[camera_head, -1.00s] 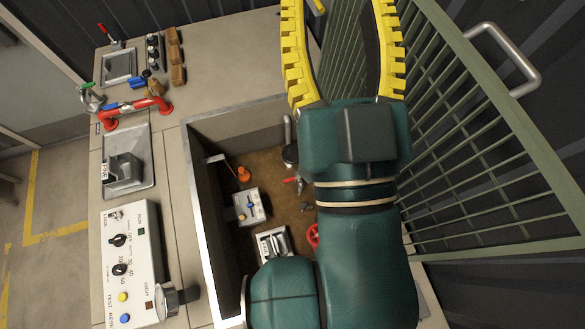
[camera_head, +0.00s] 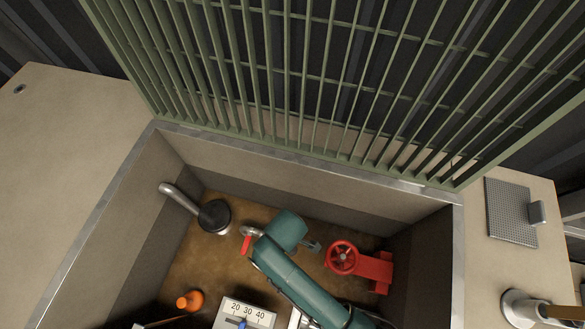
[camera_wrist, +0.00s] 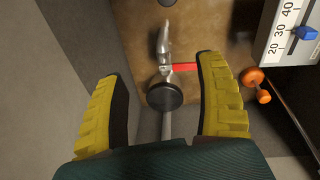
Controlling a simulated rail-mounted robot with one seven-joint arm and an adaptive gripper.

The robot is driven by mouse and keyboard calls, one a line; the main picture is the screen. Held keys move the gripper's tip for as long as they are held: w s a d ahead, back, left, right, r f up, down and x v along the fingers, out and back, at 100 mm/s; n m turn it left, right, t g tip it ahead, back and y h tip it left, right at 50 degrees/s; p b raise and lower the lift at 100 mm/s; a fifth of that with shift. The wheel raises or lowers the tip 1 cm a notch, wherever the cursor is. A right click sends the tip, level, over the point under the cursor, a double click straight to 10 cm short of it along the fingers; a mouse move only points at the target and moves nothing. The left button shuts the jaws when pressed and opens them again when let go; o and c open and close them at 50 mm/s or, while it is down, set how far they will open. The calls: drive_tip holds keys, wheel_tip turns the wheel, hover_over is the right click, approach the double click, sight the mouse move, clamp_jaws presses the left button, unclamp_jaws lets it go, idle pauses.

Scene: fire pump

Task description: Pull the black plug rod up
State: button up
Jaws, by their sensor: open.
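The black plug (camera_head: 214,215) is a round disc on the pit floor near the far left corner. Its grey bent rod (camera_head: 180,198) leans up and left toward the left wall in the head view. In the wrist view the black disc (camera_wrist: 165,97) appears between my yellow fingers, and its rod (camera_wrist: 167,125) runs down toward my palm, which hides its end. My gripper (camera_wrist: 158,72) is open, with the fingers apart on either side of the plug in the picture. I see no contact and cannot tell the depth gap. My fingers do not show in the head view.
A red-handled fitting (camera_head: 248,240) is close to the plug. A red valve (camera_head: 343,258), an orange knob (camera_head: 190,300) and a numbered gauge box (camera_head: 245,314) are also in the pit. The pit wall (camera_wrist: 75,60) is close to my left finger. A green grating (camera_head: 290,75) stands behind.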

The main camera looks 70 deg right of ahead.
drive_tip(key=shift+g, duration=0.6)
drive_tip(key=s+f+b, duration=0.1)
drive_tip(key=f+b, duration=0.2)
drive_tip(key=f, duration=0.4)
drive_tip(key=s+f+b, duration=0.1)
drive_tip(key=f+b, duration=0.2)
drive_tip(key=f, duration=0.4)
drive_tip(key=s+f+b, duration=0.1)
drive_tip(key=f+b, duration=0.3)
drive_tip(key=f, duration=0.3)
drive_tip(key=shift+s+f, duration=0.1)
drive_tip(key=shift+f, duration=0.3)
